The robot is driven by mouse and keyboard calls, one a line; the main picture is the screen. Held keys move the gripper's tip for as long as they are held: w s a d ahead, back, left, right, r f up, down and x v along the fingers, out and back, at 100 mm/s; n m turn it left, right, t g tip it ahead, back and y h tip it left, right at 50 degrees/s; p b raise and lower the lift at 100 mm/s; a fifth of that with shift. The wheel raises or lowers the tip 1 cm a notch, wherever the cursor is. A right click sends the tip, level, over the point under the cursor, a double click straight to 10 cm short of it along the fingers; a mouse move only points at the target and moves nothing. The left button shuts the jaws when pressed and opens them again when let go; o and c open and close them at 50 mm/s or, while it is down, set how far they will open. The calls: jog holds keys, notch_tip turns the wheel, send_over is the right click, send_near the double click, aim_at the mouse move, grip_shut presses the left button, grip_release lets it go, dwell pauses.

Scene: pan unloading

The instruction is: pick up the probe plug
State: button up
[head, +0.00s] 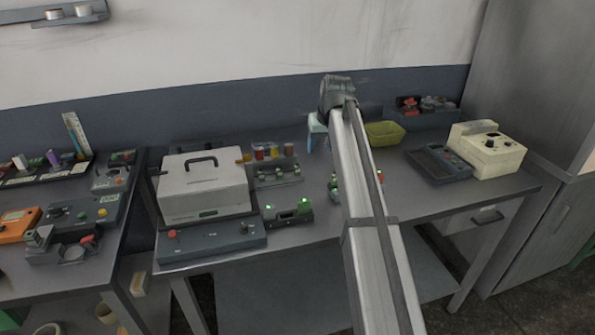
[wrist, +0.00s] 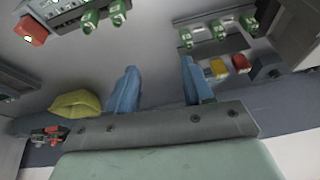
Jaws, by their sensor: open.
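My gripper (wrist: 160,88) shows in the wrist view with its two blue fingers spread apart and nothing between them. In the head view its light blue fingers (head: 316,130) show over the back of the bench, beyond my arm. I cannot tell for certain which thing is the probe plug. Green plug-like parts (wrist: 117,12) stand in a grey block at the top of the wrist view, apart from the fingers. More green connectors (wrist: 218,30) stand in a holder at the upper right. My arm hides part of the bench in the head view.
A yellow-green bowl (head: 384,134) stands behind my arm, with a cream meter box (head: 487,150) to its right. A large white case (head: 204,184) and a green-lit device (head: 289,213) stand left. Bare bench (head: 410,205) lies right of my arm.

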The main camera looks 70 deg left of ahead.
aim_at(298, 165)
jog(key=s+a+r+n, duration=0.1)
jog(key=s+a+r, duration=0.1)
jog(key=s, duration=0.3)
jog(key=x, duration=1.3)
jog(key=shift+w+f, duration=0.1)
jog(key=shift+f, duration=0.3)
grip_shut()
